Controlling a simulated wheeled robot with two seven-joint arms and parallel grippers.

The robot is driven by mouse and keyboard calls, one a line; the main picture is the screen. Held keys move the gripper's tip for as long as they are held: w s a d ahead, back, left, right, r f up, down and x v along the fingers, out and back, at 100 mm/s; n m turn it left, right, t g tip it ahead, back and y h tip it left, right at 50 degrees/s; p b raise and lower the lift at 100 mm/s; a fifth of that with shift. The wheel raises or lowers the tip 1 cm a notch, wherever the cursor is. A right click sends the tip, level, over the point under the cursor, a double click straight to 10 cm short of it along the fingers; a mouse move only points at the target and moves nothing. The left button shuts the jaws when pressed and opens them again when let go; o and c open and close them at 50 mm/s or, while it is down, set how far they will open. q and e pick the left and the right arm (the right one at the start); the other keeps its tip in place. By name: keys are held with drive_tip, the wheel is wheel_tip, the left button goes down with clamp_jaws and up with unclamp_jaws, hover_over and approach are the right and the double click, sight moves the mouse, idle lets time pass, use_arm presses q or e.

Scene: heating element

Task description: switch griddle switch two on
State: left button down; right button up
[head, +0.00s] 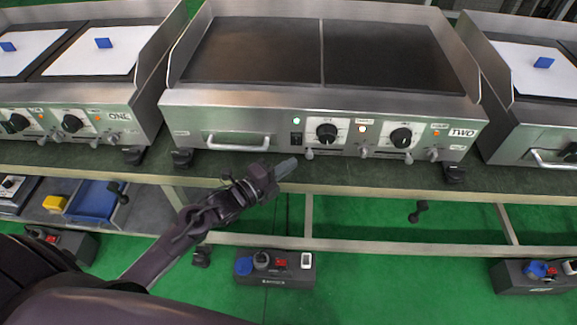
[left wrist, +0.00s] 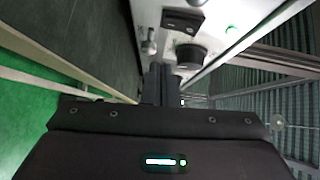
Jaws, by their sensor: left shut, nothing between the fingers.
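The griddle labelled TWO (head: 462,133) stands in the middle of the head view. On its front panel is a small black switch (head: 296,139) with a lit green lamp (head: 296,119) above it. My left gripper (head: 285,168) is shut and empty, just below and left of the switch, in front of the panel's lower edge. In the left wrist view the shut fingers (left wrist: 158,83) point toward the panel, with a black switch (left wrist: 183,20) and a black knob (left wrist: 190,56) beyond them. Contact with the switch does not show. My right gripper is out of view.
Two black knobs (head: 326,132) sit right of the switch, with small levers below. A drawer handle (head: 238,142) is on the left. Griddle ONE (head: 118,116) stands left, another griddle right. The bench's front edge (head: 370,190) runs below. Boxes with controls (head: 275,268) lie below.

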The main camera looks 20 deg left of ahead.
use_arm(q)
drive_tip(key=f+v, duration=0.1)
drive_tip(key=v, duration=0.8)
drive_tip(key=shift+a+f, duration=0.25)
drive_tip(key=shift+a, duration=0.1)
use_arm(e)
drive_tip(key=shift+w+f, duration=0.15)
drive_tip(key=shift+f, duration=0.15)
